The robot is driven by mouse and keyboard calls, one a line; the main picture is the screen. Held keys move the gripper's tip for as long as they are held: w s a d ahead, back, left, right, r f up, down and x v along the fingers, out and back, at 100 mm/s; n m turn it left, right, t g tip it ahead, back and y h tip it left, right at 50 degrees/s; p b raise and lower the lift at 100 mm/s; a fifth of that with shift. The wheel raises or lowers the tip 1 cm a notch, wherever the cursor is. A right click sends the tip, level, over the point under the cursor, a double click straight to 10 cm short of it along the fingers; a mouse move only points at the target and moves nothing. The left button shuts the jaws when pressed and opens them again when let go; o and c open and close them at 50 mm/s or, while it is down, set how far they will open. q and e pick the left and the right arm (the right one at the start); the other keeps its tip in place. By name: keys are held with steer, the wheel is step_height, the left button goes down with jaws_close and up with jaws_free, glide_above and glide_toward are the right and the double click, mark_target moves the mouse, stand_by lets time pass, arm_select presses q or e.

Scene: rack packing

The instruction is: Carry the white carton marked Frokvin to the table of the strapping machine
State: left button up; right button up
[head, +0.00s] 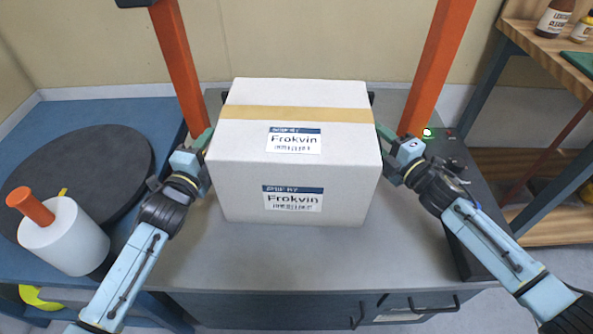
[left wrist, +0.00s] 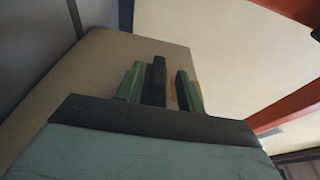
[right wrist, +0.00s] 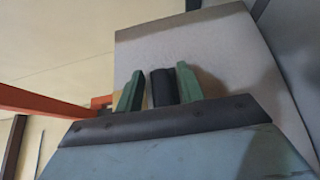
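The white carton marked Frokvin (head: 230,160) is level, over the grey table of the strapping machine (head: 270,265), inside its orange arch. I cannot tell whether its underside touches the table. Its wall also shows in the left wrist view (left wrist: 90,75) and right wrist view (right wrist: 225,60). My left gripper (head: 207,139) is at the carton's left side and my right gripper (head: 384,133) at its right side. In the wrist views the green fingers of the left gripper (left wrist: 160,82) and right gripper (right wrist: 157,85) stand apart, pointing at the carton wall, a dark piece between them. Fingertip contact is unclear.
The arch has a left orange post (head: 178,65) and a right one (head: 437,65). A blue table (head: 125,108) at left holds a dark round plate (head: 85,160) and a white cylinder with an orange top (head: 65,243). A wooden shelf (head: 535,40) with bottles stands at right.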

steer(key=shift+s, duration=0.1)
arm_select(q)
steer(key=v, duration=1.1)
arm_select(e)
steer(key=v, duration=1.2)
